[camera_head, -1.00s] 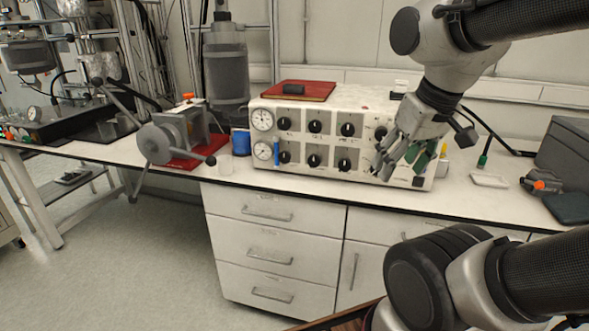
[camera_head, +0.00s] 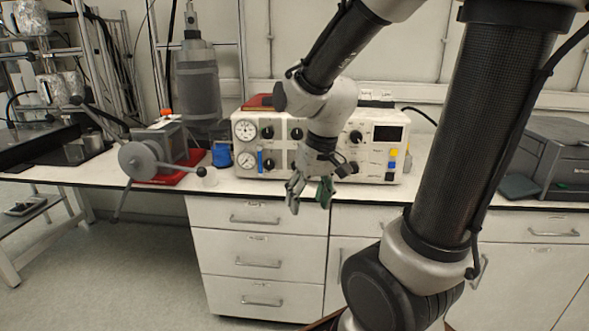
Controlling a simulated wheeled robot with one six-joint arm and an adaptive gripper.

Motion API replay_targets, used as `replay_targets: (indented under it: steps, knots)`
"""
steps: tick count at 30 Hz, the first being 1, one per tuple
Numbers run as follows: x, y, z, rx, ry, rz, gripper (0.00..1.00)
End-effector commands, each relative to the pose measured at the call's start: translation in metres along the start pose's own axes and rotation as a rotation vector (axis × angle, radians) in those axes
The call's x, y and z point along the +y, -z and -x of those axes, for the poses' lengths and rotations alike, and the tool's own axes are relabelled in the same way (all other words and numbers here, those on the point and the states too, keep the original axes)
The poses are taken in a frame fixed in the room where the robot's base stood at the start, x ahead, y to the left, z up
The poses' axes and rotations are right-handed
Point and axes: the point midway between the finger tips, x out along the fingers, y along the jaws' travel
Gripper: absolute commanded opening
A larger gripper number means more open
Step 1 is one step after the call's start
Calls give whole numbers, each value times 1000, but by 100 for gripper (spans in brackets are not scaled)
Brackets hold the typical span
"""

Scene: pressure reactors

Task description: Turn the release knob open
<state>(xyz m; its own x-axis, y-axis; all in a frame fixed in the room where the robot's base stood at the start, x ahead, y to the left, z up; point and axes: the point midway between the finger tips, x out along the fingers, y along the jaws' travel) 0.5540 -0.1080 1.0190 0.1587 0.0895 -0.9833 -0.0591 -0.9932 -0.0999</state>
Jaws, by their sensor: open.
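The white control box (camera_head: 318,177) stands on the bench with two round gauges and several black knobs on its front. Black knobs show on its left part (camera_head: 268,132) and right of my arm (camera_head: 355,137). I cannot tell which one is the release knob; labels are too small to read. My gripper (camera_head: 310,202) is open and empty, pointing down in front of the box's lower middle, apart from the knobs as far as I can see. My arm and wrist hide the box's middle knobs.
A grey device with a crank wheel (camera_head: 139,160) sits on a red base left of the box, beside a blue container (camera_head: 222,154). A dark printer-like machine (camera_head: 556,158) stands at the right. White drawers (camera_head: 256,243) are below the bench.

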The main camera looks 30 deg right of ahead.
Motion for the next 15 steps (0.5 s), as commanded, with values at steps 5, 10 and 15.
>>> replay_targets:
  steps: [5,10,15]
  knots:
    - [-14,39,-66,15,23,-111,60]
    - [-19,93,-148,158,27,-316,60]
    - [7,155,-212,469,-8,-581,60]
